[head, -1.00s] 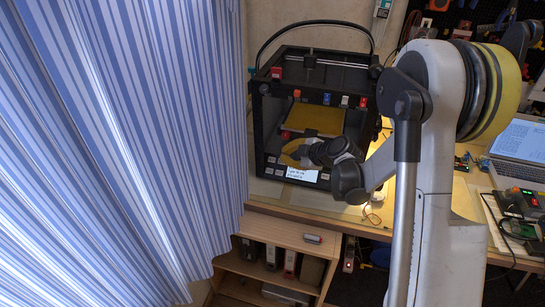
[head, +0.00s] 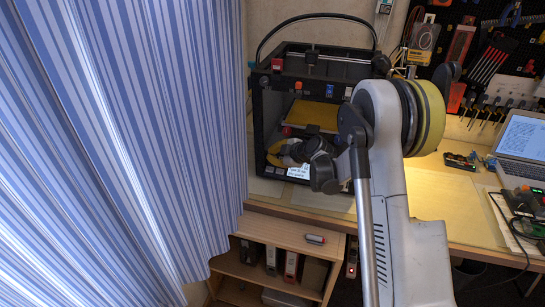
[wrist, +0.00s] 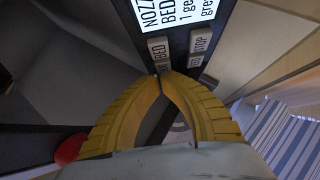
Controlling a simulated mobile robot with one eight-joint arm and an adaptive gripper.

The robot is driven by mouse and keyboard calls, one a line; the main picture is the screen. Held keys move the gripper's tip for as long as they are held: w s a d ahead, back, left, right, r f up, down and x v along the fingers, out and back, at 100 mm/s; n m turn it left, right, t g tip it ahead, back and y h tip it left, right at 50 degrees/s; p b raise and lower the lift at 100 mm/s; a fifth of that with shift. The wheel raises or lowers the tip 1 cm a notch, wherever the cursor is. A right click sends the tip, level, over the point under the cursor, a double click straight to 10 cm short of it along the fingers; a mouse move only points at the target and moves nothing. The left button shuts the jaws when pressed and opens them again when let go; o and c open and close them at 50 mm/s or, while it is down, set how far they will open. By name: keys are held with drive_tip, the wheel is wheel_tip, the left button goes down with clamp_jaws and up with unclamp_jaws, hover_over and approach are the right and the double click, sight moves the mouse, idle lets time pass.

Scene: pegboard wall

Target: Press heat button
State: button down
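The black 3D printer (head: 257,130) stands on the bench in the head view, with a lit screen (head: 299,171) and grey buttons (head: 273,170) low on its front. In the wrist view the screen (wrist: 175,12) lies beside the buttons. One button (wrist: 159,49) shows the word BED; the rest of its label is hidden or unclear. A STOP button (wrist: 200,42) is to its right. My gripper (wrist: 162,76) has its yellow fingers shut, tips together, just below the BED button; contact cannot be told. It also shows in front of the printer in the head view (head: 272,156).
A blue striped curtain (head: 120,140) hangs close on the left. A wooden shelf (head: 268,230) with binders stands below. A laptop (head: 522,145) and electronics are on the right of the bench (head: 440,190). A red round part (wrist: 69,149) shows in the wrist view.

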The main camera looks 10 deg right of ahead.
idle(0.3)
drive_tip(key=shift+w+d+f+b, duration=0.35)
drive_tip(key=shift+w+f+b, duration=0.15)
drive_tip(key=shift+f, duration=0.3)
drive_tip(key=shift+r, duration=0.1)
